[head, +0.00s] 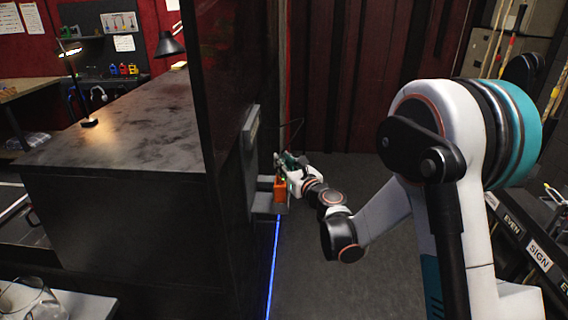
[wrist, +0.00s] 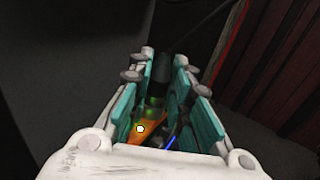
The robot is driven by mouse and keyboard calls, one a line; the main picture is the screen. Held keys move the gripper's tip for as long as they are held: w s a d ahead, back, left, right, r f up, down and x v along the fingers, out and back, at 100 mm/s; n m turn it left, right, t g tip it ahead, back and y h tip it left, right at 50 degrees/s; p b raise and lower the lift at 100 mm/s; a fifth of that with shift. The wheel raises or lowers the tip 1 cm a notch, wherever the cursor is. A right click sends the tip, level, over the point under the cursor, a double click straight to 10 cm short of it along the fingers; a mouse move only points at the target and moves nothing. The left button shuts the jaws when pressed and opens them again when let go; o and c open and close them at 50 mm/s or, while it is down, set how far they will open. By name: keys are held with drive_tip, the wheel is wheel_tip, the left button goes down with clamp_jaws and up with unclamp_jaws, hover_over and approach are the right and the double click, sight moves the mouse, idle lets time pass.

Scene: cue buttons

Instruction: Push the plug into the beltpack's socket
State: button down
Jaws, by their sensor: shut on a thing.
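My gripper (head: 287,165) is at the side of the dark counter, just above the orange beltpack (head: 279,190). In the wrist view its teal-padded fingers (wrist: 164,75) are shut on the plug (wrist: 161,72), a dark cylinder with a greenish lit part lower down. Orange, likely the beltpack (wrist: 128,138), shows below and behind the plug, with a bright round white spot near it. The socket cannot be made out. I cannot tell whether the plug touches the beltpack.
The beltpack is at a small grey ledge (head: 264,205) on the counter's side. A grey box (head: 250,128) is fixed above it. A dark post stands left of my gripper. A blue light strip (head: 273,265) runs along the floor.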

drive_tip(key=c, duration=1.4)
unclamp_jaws()
